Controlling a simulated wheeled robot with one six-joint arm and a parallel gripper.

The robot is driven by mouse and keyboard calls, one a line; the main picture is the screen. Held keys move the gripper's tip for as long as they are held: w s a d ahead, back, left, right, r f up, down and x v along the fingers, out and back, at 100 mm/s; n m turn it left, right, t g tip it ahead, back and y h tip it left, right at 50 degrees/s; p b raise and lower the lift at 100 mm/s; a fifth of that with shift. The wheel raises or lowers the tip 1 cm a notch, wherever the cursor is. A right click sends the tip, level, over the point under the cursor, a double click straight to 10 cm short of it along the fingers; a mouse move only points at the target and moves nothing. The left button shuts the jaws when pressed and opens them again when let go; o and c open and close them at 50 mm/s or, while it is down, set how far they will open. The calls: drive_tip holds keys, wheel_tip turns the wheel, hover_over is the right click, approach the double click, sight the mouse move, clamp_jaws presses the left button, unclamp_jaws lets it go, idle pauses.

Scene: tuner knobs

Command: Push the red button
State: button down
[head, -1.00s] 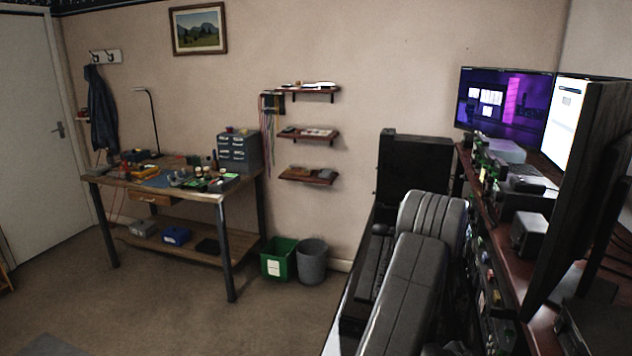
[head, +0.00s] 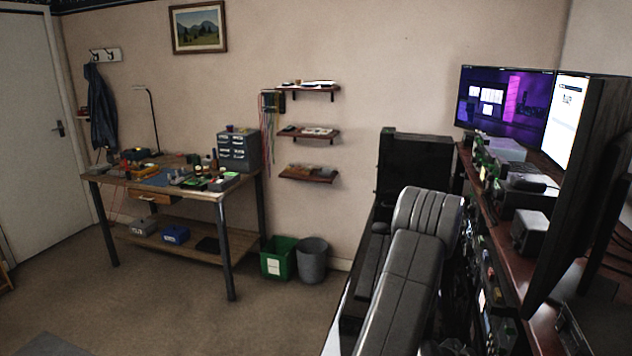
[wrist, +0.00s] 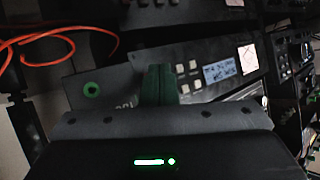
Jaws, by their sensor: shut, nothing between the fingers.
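I cannot make out a red button in either view. In the wrist view my gripper (wrist: 158,84) is shut, its two dark fingers together and empty, in front of a dark equipment panel (wrist: 120,77). The fingers hide part of that panel. A green ring (wrist: 92,90) shows on the panel left of the fingers. Pale square buttons (wrist: 187,68) and a lit display (wrist: 219,71) lie to the right. Whether the fingertips touch the panel I cannot tell. In the head view my gripper is hidden behind my arm.
An orange cable (wrist: 50,37) loops at the upper left of the wrist view. The head view shows the equipment rack (head: 487,262) right of my arm, with monitors (head: 505,103) above. A workbench (head: 180,196) stands at the left, with open floor before it.

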drive_tip(key=shift+w+a, duration=0.3)
drive_tip(key=shift+a, duration=0.65)
drive_tip(key=shift+w+a, duration=0.35)
drive_tip(key=shift+a, duration=0.6)
drive_tip(key=shift+w+a, duration=0.3)
drive_tip(key=shift+a, duration=0.65)
